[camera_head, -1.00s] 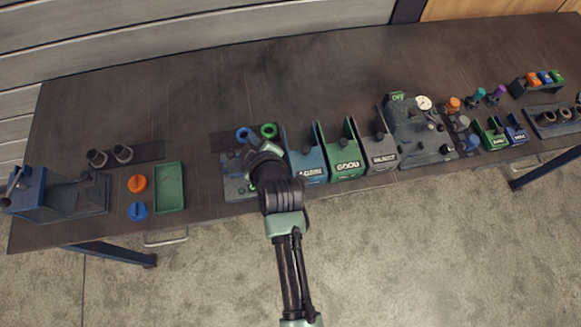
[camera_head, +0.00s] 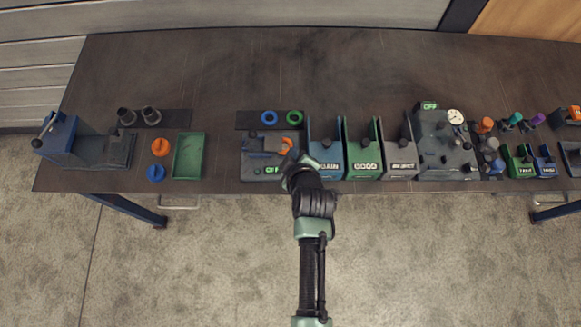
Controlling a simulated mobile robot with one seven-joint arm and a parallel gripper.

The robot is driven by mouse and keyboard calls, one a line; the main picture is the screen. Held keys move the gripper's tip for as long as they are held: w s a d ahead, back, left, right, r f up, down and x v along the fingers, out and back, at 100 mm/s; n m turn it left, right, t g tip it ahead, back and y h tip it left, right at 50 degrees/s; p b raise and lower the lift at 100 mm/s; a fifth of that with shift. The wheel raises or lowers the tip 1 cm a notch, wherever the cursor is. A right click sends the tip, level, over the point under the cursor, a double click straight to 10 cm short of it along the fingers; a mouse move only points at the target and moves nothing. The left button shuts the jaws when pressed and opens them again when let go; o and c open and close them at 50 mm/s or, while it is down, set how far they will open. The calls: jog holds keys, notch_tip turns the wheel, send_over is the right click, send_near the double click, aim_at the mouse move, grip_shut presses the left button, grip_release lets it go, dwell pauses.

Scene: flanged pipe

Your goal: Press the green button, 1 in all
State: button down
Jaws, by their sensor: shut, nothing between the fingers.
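A dark station plate (camera_head: 247,158) lies near the front edge of the bench, with a grey-blue block and an orange part on it. A small green spot that looks like the green button (camera_head: 258,170) is on its front strip, beside a lit green label that seems to read OFF (camera_head: 273,170). My gripper (camera_head: 291,162) is at the plate's right front corner, right of the green spot and apart from it in the picture. It is shut and empty. My wrist partly hides its fingertips and that corner; its height is hard to tell.
Blue (camera_head: 326,165), green (camera_head: 363,164) and grey (camera_head: 400,163) bins stand close on the right, then a gauge station (camera_head: 445,155). Behind the plate lie a blue ring (camera_head: 269,117) and a green ring (camera_head: 294,117). A green tray (camera_head: 188,157) is left. The bench's back is clear.

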notch_tip(320, 180, down, 8)
jog(key=b, duration=0.6)
jog(key=shift+r, duration=0.15)
dwell(1.5)
jog(key=shift+f+b, duration=0.4)
jog(key=shift+b, duration=0.15)
jog(key=shift+f+b, duration=0.45)
jog(key=shift+f, duration=0.05)
dwell(0.4)
jog(key=shift+r, duration=0.1)
jog(key=shift+r+p, duration=0.7)
jog(key=shift+r, duration=0.1)
jog(key=shift+r, duration=0.15)
notch_tip(320, 180, up, 5)
jog(key=p, duration=0.4)
